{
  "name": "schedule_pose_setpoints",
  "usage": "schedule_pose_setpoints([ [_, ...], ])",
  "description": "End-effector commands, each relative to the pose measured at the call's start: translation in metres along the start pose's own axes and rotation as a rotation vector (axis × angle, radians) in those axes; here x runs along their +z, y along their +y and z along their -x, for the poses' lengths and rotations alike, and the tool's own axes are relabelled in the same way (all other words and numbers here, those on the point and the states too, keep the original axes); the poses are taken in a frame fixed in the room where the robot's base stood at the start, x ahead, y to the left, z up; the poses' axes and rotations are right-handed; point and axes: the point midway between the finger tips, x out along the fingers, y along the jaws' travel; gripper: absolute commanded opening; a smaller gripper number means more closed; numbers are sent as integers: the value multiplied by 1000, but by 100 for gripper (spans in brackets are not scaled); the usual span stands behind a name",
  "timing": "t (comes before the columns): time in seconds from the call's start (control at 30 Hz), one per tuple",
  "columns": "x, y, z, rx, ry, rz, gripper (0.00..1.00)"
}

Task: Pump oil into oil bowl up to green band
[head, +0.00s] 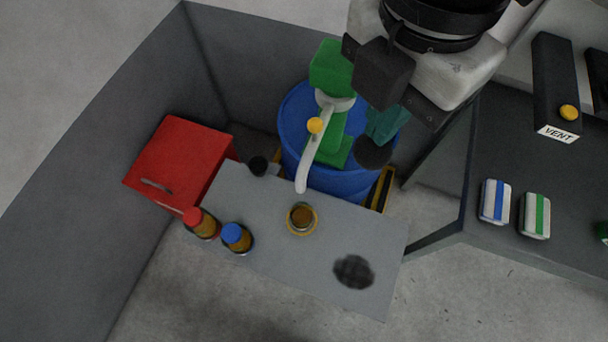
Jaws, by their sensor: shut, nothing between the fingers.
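A green oil pump (331,69) with a pale curved spout (312,153) stands on a blue drum (293,116). The spout tip hangs over the table, just behind the oil bowl (290,225). The small round bowl has a yellowish rim and shows brown inside; its level and any green band are too small to make out. My gripper (381,132) points down over the drum's right side, right of the pump, with its fingers shut and empty. A dark round knob (372,154) is just below the fingertips; I cannot tell whether they touch it.
A dark round patch (353,272) is at the front right. A red box (178,160) is left; a panel (510,155) with a VENT switch is right.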

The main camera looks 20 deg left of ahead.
Motion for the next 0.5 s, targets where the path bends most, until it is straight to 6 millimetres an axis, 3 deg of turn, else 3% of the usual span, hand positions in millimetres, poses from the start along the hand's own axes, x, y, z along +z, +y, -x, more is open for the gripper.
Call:
schedule_pose_setpoints([
  [0.5,-6,-4,-27,-2,1,1,0],
])
